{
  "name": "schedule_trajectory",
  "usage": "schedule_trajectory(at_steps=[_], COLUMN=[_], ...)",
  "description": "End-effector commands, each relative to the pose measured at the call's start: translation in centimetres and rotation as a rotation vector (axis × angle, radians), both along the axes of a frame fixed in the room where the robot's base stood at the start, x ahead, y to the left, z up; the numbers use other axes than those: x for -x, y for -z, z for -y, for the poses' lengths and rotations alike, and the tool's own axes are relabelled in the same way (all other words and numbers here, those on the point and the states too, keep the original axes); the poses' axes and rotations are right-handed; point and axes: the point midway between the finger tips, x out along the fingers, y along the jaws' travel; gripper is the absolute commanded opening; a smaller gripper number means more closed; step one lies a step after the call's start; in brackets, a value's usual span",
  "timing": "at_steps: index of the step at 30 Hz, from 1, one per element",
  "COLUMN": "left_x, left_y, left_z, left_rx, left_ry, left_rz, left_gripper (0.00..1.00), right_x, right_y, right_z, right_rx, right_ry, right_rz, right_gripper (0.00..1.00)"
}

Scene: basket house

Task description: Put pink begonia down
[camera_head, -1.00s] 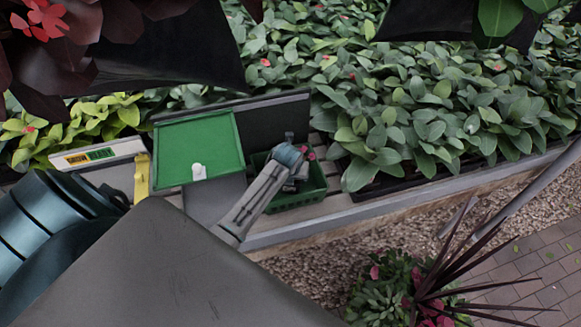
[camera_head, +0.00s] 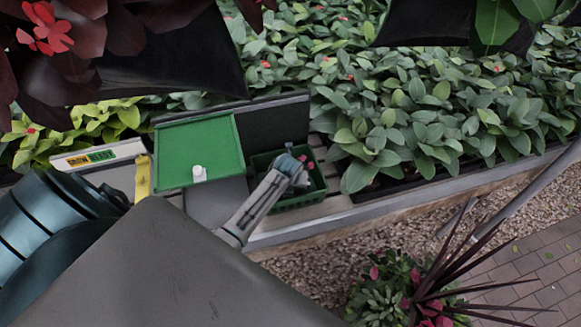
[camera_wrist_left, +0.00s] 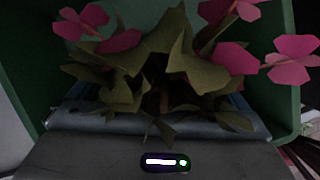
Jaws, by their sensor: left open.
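The pink begonia (camera_wrist_left: 150,75), with pink petals and olive-green leaves, fills the middle of the left wrist view. It stands within the walls of a green basket (camera_wrist_left: 285,65). In the head view a little of its pink (camera_head: 306,158) shows beside my left gripper (camera_head: 292,168), over the same basket (camera_head: 312,201) on the bench. My left gripper is open and close against the plant. Its fingers are mostly hidden by the leaves, so I cannot tell whether they touch the stem. My right gripper is not in view.
A green tray-like panel (camera_head: 185,145) with a small white object (camera_head: 199,173) lies left of the basket. A yellow item (camera_head: 143,178) and a labelled white box (camera_head: 98,155) are further left. Dense leafy plants (camera_head: 420,110) line the back. A spiky potted plant (camera_head: 450,275) stands at lower right.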

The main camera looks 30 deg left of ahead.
Motion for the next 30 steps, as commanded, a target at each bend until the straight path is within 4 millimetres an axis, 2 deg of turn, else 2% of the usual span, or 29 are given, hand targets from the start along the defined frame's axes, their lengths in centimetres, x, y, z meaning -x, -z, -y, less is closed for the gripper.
schedule_trajectory(at_steps=[4, 8, 21, 25, 30], left_x=[0.1, 0.6, 3.4, 3.9, 4.1], left_y=[-0.5, -1.9, -9.4, -10.7, -11.3], left_z=[0.0, 0.3, 1.7, 2.0, 2.1], left_rx=[0.000, 0.000, -0.001, 0.000, 0.000], left_ry=[0.000, 0.000, 0.000, 0.000, 0.000], left_rz=[0.001, 0.002, 0.003, 0.001, 0.000], left_gripper=[0.97, 0.97, 0.97, 0.97, 0.97], right_x=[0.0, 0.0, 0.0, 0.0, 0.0], right_y=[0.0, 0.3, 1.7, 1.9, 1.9], right_z=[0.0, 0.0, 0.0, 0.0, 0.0], right_rx=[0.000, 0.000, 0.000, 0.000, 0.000], right_ry=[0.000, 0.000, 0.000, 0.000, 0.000], right_rz=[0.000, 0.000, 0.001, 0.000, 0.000], right_gripper=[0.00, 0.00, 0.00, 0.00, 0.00])
